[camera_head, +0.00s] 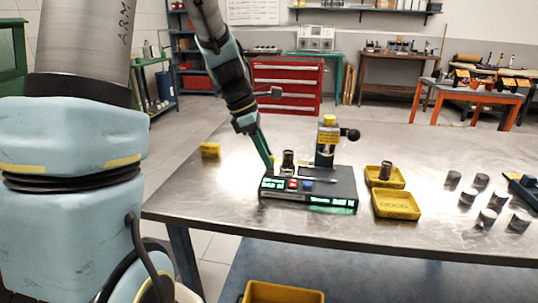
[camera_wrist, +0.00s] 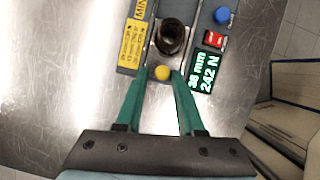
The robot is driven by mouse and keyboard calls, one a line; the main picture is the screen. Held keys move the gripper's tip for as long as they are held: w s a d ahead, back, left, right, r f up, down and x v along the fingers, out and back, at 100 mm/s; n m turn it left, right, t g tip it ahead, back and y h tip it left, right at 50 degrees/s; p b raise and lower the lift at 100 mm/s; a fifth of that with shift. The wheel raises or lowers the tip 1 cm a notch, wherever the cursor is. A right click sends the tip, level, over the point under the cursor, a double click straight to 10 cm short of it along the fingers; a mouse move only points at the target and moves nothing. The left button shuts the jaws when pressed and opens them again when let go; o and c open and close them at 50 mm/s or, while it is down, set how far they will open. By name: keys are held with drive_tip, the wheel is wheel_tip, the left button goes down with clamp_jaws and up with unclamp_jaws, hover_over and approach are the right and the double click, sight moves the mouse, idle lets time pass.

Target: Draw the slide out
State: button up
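The spring tester has a dark base (camera_head: 330,197) with lit green displays and buttons. Its slide shows in the wrist view as a pale strip carrying a dark coil spring (camera_wrist: 171,38), with a yellow knob (camera_wrist: 162,73) at its near end. The spring also stands on the tester in the head view (camera_head: 288,161). My gripper (camera_wrist: 162,76) is open, its green fingers on either side of the yellow knob with a visible gap at each side. In the head view my gripper (camera_head: 269,166) points down at the tester's left end.
The tester's upright has a yellow top (camera_head: 329,120) and a black ball handle (camera_head: 351,135). Two yellow trays (camera_head: 397,215) lie to the right, the farther holding a spring (camera_head: 385,171). Several metal cylinders (camera_head: 468,197) stand farther right.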

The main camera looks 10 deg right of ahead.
drive_tip(key=shift+o, duration=0.8)
drive_tip(key=shift+d, duration=0.1)
drive_tip(key=v, duration=1)
drive_tip(key=shift+a+r+b, duration=0.2)
drive_tip(key=shift+r+b, duration=0.1)
drive_tip(key=shift+r, duration=0.05)
